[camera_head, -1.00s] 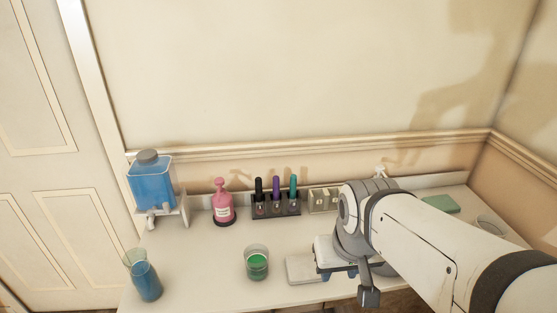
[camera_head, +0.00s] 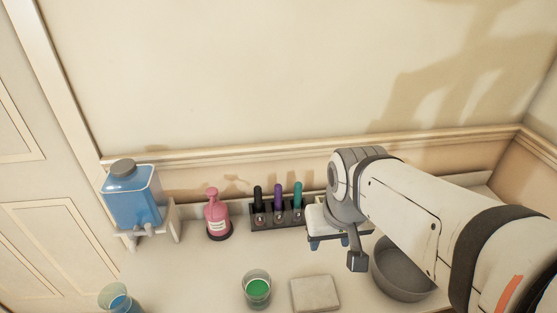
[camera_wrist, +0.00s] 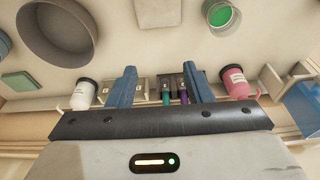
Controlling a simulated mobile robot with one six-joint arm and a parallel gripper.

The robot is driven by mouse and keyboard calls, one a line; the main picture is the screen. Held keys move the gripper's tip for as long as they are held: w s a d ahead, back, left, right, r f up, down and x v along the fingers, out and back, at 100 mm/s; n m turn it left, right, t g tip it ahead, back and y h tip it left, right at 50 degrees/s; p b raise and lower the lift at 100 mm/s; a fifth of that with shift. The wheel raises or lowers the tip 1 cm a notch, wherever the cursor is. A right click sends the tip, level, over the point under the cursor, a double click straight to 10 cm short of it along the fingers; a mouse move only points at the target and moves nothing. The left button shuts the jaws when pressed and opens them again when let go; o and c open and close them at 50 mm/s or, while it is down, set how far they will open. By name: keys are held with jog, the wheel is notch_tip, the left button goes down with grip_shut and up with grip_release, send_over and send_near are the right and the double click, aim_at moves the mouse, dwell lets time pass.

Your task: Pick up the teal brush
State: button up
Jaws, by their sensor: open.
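The teal brush (camera_head: 297,197) stands upright at the right end of a dark rack (camera_head: 265,224) in the head view. A purple brush (camera_head: 278,194) and a black one (camera_head: 258,197) stand to its left. My gripper (camera_head: 328,242) is just right of the rack, open and seemingly empty. In the wrist view, the blue fingers of my gripper (camera_wrist: 159,67) are spread apart. The teal brush (camera_wrist: 166,96) and the purple brush (camera_wrist: 183,94) show in the gap between them, the teal one nearer the middle. The depth between fingers and brush is unclear.
A pink pump bottle (camera_head: 217,215) and a blue dispenser (camera_head: 133,196) stand left of the rack. A green cup (camera_head: 257,288), a pale square block (camera_head: 315,293) and a grey bowl (camera_head: 400,275) stand nearer the front. The wall is close behind the rack.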

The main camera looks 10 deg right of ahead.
jog(key=w+r+m+p, duration=0.1)
jog(key=w+r+m, duration=0.1)
jog(key=w, duration=0.4)
jog(key=m+g+p, duration=0.3)
jog(key=m+p, duration=0.2)
jog(key=m, duration=0.3)
send_over(299, 183)
jog(key=s, duration=0.1)
notch_tip(299, 183, down, 10)
jog(key=shift+s+d+r, duration=0.1)
jog(key=shift+w+f+m, duration=0.25)
jog(key=shift+f+m, duration=0.05)
jog(key=shift+f, duration=0.05)
jog(key=f, duration=0.2)
jog(key=f+p, duration=0.1)
jog(key=f, duration=0.2)
jog(key=f+p, duration=0.1)
jog(key=f, duration=0.2)
jog(key=shift+w+a, duration=0.2)
jog(key=shift+w, duration=0.05)
jog(key=shift+c, duration=0.6)
jog(key=c, duration=0.9)
